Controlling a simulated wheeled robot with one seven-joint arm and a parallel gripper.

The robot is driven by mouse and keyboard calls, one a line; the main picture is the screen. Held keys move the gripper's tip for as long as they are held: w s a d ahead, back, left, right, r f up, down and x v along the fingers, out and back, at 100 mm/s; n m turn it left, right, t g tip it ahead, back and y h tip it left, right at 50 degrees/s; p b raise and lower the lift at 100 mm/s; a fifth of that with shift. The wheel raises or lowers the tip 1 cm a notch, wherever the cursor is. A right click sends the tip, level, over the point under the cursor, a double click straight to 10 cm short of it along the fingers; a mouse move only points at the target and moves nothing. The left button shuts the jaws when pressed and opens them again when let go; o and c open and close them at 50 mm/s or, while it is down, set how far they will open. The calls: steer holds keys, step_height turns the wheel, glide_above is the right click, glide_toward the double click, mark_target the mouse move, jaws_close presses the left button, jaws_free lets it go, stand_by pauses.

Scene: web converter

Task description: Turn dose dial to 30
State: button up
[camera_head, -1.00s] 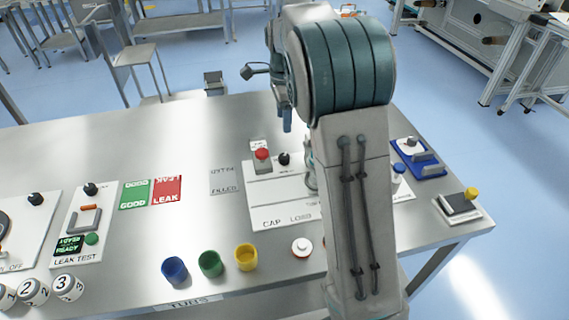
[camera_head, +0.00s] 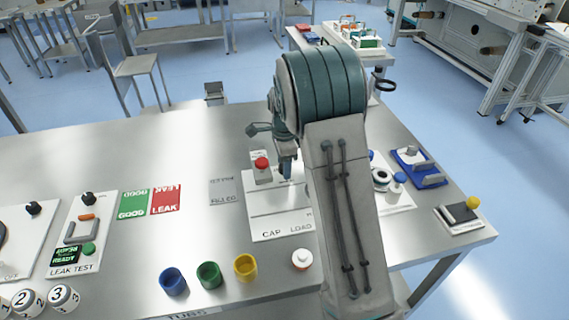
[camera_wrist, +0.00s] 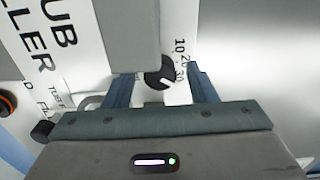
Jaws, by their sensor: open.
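The dose dial (camera_wrist: 158,70) is a round black knob with a white mark near its lower edge in the wrist view. The printed numbers 10, 20 and 30 stand just right of it; I cannot tell which one it points at. My gripper (camera_wrist: 160,72) is open, with one finger on each side of the dial. I cannot tell whether the fingers touch it. In the head view my gripper (camera_head: 287,162) is low over the white panel (camera_head: 278,222) marked CAP, and hides the dial there.
A red button (camera_head: 262,163) stands just left of my gripper. Blue (camera_head: 173,281), green (camera_head: 209,275) and yellow (camera_head: 246,267) cups stand near the front edge. A grey block (camera_wrist: 128,35) sits close to the dial.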

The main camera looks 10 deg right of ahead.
steer(key=c, duration=1)
steer(key=shift+m+p, duration=0.3)
steer(key=shift+m, duration=0.4)
steer(key=o, duration=1)
step_height(320, 180, up, 14)
steer(key=shift+f, duration=0.15)
